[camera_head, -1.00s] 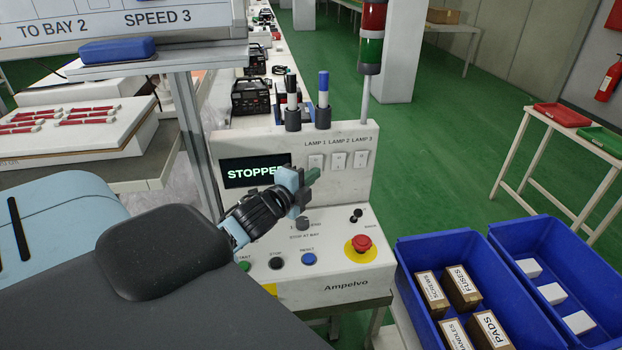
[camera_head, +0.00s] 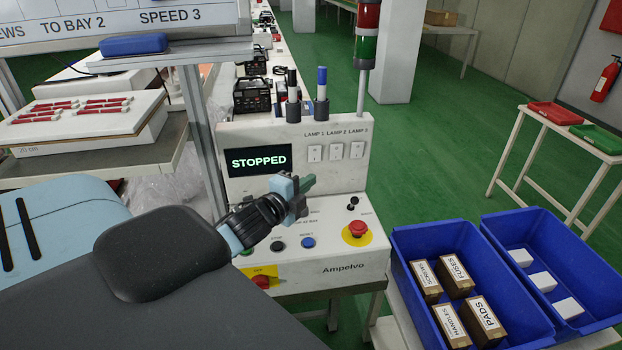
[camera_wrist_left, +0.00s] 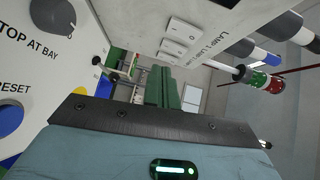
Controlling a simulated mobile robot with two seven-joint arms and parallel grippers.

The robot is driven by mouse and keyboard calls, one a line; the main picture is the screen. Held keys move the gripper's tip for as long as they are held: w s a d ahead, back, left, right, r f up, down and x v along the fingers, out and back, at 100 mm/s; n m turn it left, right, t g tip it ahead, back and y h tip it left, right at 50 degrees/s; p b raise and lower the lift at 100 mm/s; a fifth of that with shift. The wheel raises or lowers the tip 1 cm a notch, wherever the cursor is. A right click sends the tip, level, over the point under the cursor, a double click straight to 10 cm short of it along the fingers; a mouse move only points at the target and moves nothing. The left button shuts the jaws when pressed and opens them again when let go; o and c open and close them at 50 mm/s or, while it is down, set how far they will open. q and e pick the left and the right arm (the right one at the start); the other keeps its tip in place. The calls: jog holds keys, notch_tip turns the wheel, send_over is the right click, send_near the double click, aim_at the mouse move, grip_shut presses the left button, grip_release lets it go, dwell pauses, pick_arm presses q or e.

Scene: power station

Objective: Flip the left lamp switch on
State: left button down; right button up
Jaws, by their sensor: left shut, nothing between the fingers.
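The left lamp switch (camera_head: 315,153), under the label LAMP 1, is a white rocker on the upright panel (camera_head: 270,140) of the control console. The LAMP 2 switch (camera_head: 336,151) and LAMP 3 switch (camera_head: 357,150) sit to its right. The switches also show in the left wrist view (camera_wrist_left: 183,31), turned sideways. Which way each rocker is tipped is too small to tell. My left gripper (camera_head: 308,184) is shut and empty, in front of the panel and below the LAMP 1 switch, apart from it. My right gripper is not in view.
The screen (camera_head: 258,160) reads STOPPED. A red emergency button (camera_head: 357,229), a black lever (camera_head: 352,203) and a blue button (camera_head: 308,243) are on the sloped desk below. Two marker pens (camera_head: 321,95) stand atop the panel. Blue bins (camera_head: 405,245) stand at the right.

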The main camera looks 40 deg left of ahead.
pick_arm(q)
jog(key=s+f, duration=0.1)
jog(key=s, duration=0.6)
jog(key=shift+s+d+b, duration=0.15)
jog(key=shift+s+b, duration=0.2)
jog(key=shift+b, duration=0.1)
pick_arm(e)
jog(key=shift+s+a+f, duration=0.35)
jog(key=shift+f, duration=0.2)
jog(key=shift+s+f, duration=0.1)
pick_arm(q)
jog(key=shift+f, duration=0.1)
